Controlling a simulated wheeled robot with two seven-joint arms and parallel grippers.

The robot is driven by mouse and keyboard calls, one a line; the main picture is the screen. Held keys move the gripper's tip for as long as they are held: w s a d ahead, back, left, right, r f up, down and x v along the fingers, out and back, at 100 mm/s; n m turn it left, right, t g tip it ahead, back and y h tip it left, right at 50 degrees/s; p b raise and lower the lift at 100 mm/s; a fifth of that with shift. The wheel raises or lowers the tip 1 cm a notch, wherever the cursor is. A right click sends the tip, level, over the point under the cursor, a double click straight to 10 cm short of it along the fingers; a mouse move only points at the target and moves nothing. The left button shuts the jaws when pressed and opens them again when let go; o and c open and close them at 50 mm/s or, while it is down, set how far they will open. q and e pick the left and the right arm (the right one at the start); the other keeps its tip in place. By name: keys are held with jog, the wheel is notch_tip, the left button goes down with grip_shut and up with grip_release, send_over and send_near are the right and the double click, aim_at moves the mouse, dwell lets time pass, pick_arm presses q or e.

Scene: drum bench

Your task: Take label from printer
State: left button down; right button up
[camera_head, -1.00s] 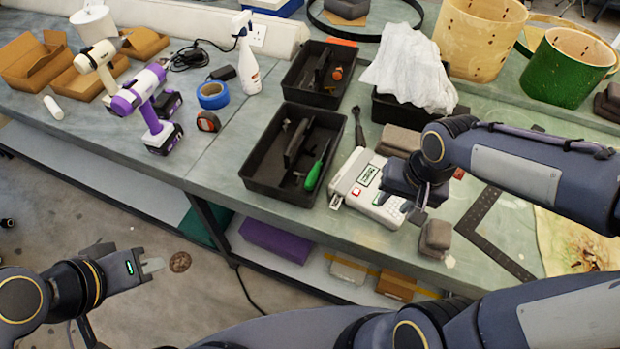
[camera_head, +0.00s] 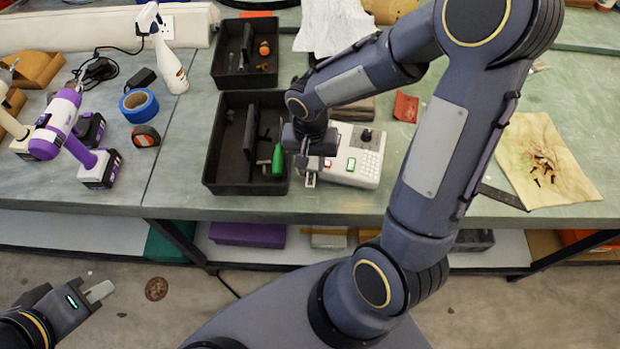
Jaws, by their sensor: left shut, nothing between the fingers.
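The label printer (camera_head: 367,160) is a pale box with a keypad, a green-lit display and a red button, near the front edge of the bench. My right gripper (camera_head: 310,179) points down at the printer's left end, beside the black tray. It covers the printer's left end, so I cannot make out a label there or whether the fingers hold anything. My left gripper (camera_head: 101,291) is shut and empty, low at the left over the floor, well away from the bench.
A black tray (camera_head: 216,181) with a green-handled screwdriver (camera_head: 278,160) stands left of the printer. Behind it is another black tray (camera_head: 218,71).

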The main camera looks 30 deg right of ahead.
aim_at(311, 181)
notch_tip(311, 181, down, 4)
jog(key=shift+r+b, duration=0.1)
jog(key=shift+b, duration=1.05)
notch_tip(311, 181, down, 3)
jog(key=b, duration=0.3)
jog(key=shift+r, duration=0.1)
jog(key=c, duration=0.5)
